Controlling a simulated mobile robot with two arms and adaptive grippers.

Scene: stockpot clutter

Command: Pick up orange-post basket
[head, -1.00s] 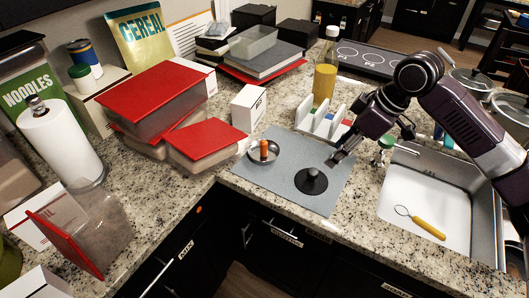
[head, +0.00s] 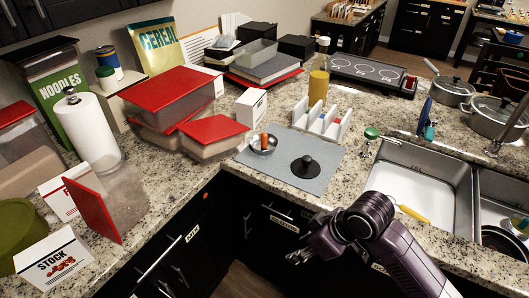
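The orange-post basket (head: 262,145) is a small round metal dish with an upright orange post (head: 264,140) in it. It stands at the back left of a grey mat (head: 325,153) on the counter. A black disc with a knob (head: 304,167) lies on the same mat, to its right. My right gripper (head: 299,256) is low in the picture, in front of the counter's edge and well apart from the basket. It holds nothing that I can see, and its finger opening is unclear. My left gripper is out of view.
Red-lidded containers (head: 215,130) stand left of the mat, with a small white box (head: 251,105) behind it. A white rack (head: 321,122) stands at the mat's back right. A sink (head: 425,165) with a yellow-handled tool (head: 412,212) is to the right.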

